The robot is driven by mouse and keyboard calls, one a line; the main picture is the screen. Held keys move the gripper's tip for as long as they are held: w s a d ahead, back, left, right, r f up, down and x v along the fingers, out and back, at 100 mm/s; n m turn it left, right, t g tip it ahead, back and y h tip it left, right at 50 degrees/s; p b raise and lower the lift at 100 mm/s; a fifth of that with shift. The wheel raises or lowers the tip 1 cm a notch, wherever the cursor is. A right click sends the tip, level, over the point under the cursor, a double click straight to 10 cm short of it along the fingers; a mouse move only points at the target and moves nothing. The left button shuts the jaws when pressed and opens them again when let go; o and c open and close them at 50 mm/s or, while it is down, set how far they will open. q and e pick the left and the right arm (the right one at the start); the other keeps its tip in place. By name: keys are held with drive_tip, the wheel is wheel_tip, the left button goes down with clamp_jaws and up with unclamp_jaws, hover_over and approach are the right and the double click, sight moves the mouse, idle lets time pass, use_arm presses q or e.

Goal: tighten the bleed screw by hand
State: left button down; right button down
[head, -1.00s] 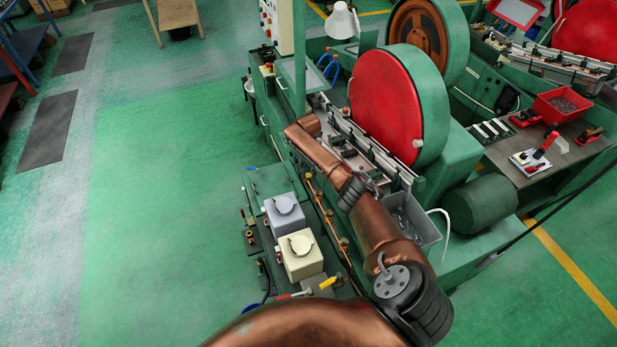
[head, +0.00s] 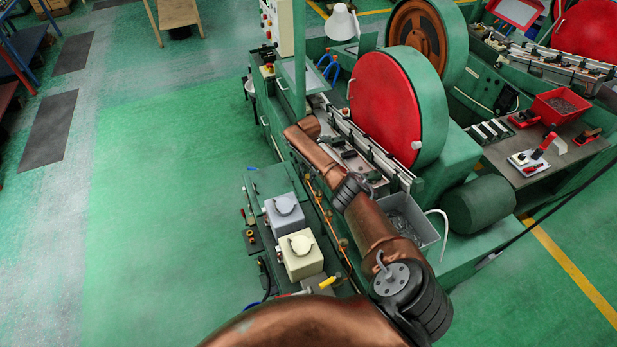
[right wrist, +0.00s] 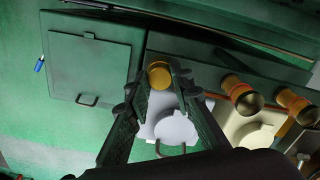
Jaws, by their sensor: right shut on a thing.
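The bleed screw appears to be the round brass knob (right wrist: 159,72) in the right wrist view. It stands at the edge of the green unit, beside a grey box with a round lid (right wrist: 172,130). My right gripper (right wrist: 160,82) has its two dark fingers on either side of the knob and is shut on it. In the head view my right arm reaches up over the machine, and its gripper is hidden behind the arm links. I cannot tell how far the screw is turned in. My left gripper is in neither view now.
Two more brass fittings (right wrist: 242,97) (right wrist: 294,104) stand to the right of the knob. The grey box (head: 285,213) and a cream box (head: 301,257) sit on the green unit. A red-faced flywheel (head: 385,108) and a grey bin (head: 412,212) are close to the arm. Open floor lies left.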

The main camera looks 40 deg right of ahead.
sight(308, 176)
drive_tip(key=m+p, duration=0.1)
drive_tip(key=m, duration=0.1)
drive_tip(key=shift+r+m, duration=0.1)
drive_tip(key=shift+m, duration=1.3)
drive_tip(key=c, duration=2)
unclamp_jaws()
drive_tip(key=shift+r+p, duration=1.45)
drive_tip(key=shift+p, duration=0.1)
